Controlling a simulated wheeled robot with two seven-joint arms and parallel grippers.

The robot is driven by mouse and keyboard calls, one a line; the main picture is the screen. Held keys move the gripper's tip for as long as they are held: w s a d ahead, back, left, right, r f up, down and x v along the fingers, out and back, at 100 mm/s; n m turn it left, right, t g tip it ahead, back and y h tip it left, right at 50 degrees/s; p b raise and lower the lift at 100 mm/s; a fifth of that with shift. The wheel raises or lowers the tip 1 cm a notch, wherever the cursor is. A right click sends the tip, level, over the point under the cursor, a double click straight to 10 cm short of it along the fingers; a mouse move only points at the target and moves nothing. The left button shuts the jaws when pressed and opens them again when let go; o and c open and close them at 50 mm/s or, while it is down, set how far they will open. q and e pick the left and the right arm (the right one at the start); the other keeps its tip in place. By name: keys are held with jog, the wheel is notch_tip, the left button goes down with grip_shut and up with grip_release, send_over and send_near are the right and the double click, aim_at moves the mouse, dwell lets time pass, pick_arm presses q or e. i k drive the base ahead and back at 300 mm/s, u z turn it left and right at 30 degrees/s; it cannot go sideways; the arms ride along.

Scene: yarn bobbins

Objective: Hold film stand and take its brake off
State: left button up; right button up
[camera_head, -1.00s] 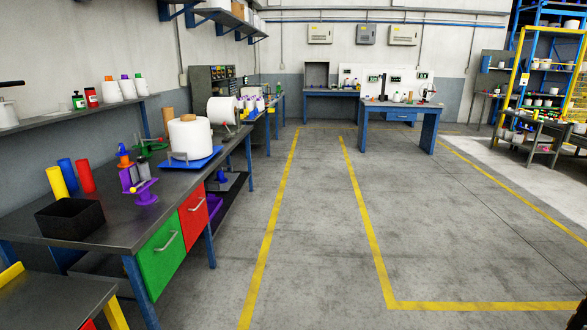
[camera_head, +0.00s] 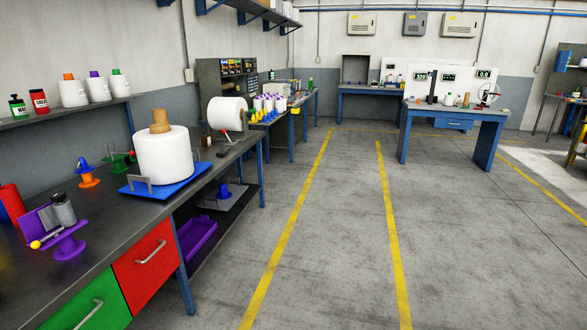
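Neither of my grippers is in view. No label marks the film stand. A white roll (camera_head: 227,113) lies on its side on a small stand at the far end of the left workbench, with a small red-tipped part (camera_head: 223,136) by its lower front. I cannot tell if that part is a brake or how it is set. Nearer, a large upright white roll (camera_head: 164,156) with a tan core on top stands on a blue plate (camera_head: 190,179) with grey brackets.
On the dark workbench (camera_head: 110,225) are a purple fixture (camera_head: 68,247) and an orange holder (camera_head: 87,176). Green and red drawers (camera_head: 145,262) are below. A shelf with bobbins (camera_head: 73,90) hangs on the left wall. Open floor (camera_head: 350,230) lies to the right.

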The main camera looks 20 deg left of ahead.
aim_at(35, 245)
jog(key=u, duration=0.85)
jog(key=i, duration=1.1)
jog(key=u, duration=1.1)
